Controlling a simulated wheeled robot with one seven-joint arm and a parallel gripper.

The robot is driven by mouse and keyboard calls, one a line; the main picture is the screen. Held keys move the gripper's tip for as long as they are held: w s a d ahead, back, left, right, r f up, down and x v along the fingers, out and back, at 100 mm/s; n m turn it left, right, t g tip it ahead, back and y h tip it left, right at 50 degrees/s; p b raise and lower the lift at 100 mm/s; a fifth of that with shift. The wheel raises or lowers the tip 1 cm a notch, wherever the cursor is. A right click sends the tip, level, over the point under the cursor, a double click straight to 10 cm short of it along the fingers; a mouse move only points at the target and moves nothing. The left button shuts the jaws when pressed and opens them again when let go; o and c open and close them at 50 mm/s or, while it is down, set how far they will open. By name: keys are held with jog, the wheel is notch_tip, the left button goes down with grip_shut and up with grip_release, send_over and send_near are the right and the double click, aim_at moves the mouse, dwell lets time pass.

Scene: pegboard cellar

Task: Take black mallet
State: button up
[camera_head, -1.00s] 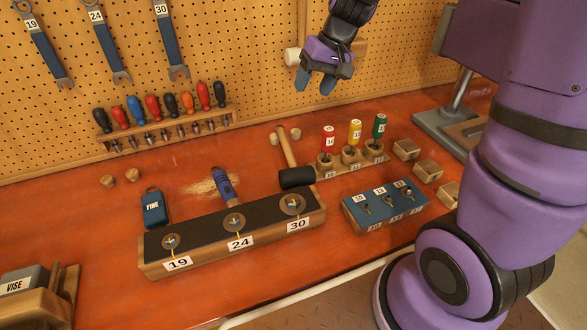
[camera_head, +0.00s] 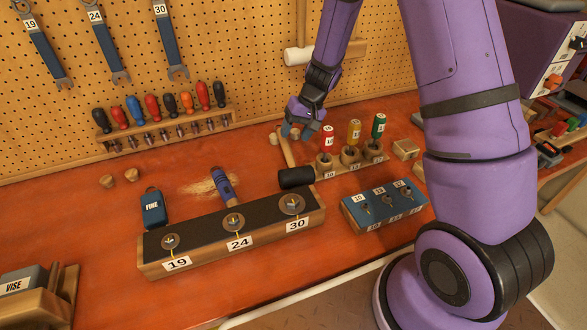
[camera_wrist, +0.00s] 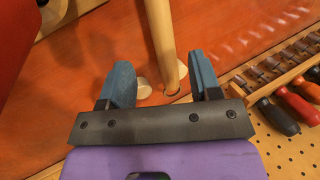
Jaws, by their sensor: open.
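The black mallet has a black head (camera_head: 296,178) and a pale wooden handle (camera_head: 287,151). It lies on the red bench, its head by the right end of the black-topped block and its handle running back toward the pegboard. My gripper (camera_head: 296,133) is over the far end of the handle in the head view. In the wrist view, the handle (camera_wrist: 160,40) runs between the two blue fingers of my gripper (camera_wrist: 160,84). The fingers are apart, with a gap on both sides of the handle. I cannot tell how high they are above it.
A rack with red, yellow and green-handled tools (camera_head: 350,155) stands close to the right of the handle. The black-topped block (camera_head: 180,215) with washers is in front. A white-headed mallet (camera_head: 298,55) hangs on the pegboard behind my gripper. Round wooden pegs (camera_wrist: 143,88) lie near the handle end.

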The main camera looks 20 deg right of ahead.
aim_at(288, 146)
jog(key=shift+x, duration=2.9)
jog(key=shift+s+a, duration=0.1)
jog(key=shift+r, duration=0.1)
jog(key=shift+c, duration=0.3)
grip_shut()
